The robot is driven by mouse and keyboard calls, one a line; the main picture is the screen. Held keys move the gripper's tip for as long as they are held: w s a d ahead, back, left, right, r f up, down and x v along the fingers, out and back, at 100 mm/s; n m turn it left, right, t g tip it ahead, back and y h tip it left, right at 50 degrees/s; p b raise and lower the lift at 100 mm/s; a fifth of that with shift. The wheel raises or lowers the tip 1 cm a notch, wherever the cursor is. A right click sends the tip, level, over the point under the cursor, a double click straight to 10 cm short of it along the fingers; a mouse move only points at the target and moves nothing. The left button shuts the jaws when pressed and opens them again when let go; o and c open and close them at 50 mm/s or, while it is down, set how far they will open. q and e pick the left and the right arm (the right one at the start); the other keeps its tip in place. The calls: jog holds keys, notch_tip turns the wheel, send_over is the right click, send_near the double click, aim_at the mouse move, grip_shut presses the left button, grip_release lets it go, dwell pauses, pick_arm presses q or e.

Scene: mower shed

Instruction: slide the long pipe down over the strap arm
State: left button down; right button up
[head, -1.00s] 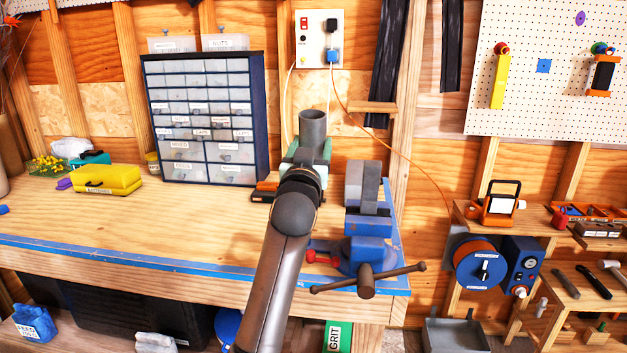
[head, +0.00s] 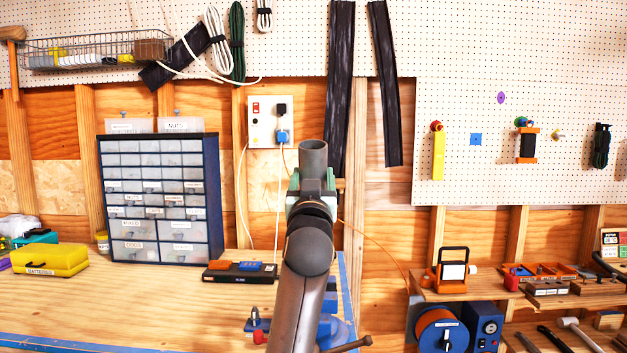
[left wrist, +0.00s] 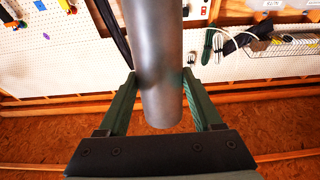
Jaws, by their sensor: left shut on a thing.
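The long pipe is a grey metal tube (head: 313,158), held roughly upright with its open top end showing in the head view. My left gripper (head: 313,185) is shut around it. In the left wrist view the pipe (left wrist: 160,45) passes between the green fingers of the gripper (left wrist: 160,85), and one end of it shows just beyond them. The blue vise (head: 335,330) at the bench's right end is mostly hidden behind my left arm. I cannot make out the strap arm. My right gripper is not in view.
The wooden bench (head: 150,300) has clear room at its middle. A blue drawer cabinet (head: 213,190), a yellow case (head: 48,260) and a dark tray (head: 233,277) stand on it. A power outlet (head: 270,120) with cords is behind. A tool shelf (head: 470,285) is at right.

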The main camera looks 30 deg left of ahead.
pick_arm(q)
jog(key=shift+r, duration=0.1)
jog(key=shift+w+a+f+b, duration=0.15)
jog(key=shift+w+f+b, duration=0.1)
jog(key=shift+f+b, duration=0.55)
jog(key=shift+w+a+f+b, duration=0.15)
jog(key=shift+w+f+b, duration=0.2)
jog(key=shift+f, duration=0.7)
jog(key=shift+w+a+f+b, duration=0.2)
jog(key=shift+f+b, duration=0.45)
jog(key=shift+f, duration=0.3)
jog(key=shift+p, duration=0.35)
notch_tip(320, 180, down, 7)
jog(key=w+a+b, duration=0.1)
jog(key=w+b, duration=0.1)
jog(key=b, duration=0.3)
dwell(1.9)
jog(key=shift+w+a+f+b, duration=0.2)
jog(key=shift+f+b, duration=0.25)
jog(key=shift+f, duration=0.3)
jog(key=shift+w+f+b, duration=0.15)
jog(key=shift+f+b, duration=0.15)
jog(key=shift+f, duration=0.1)
jog(key=shift+w+a+f+b, duration=0.15)
jog(key=shift+f+b, duration=0.25)
jog(key=shift+f, duration=0.15)
jog(key=shift+w+a+f+b, duration=0.1)
jog(key=shift+w+f+b, duration=0.05)
jog(key=shift+f+b, duration=0.3)
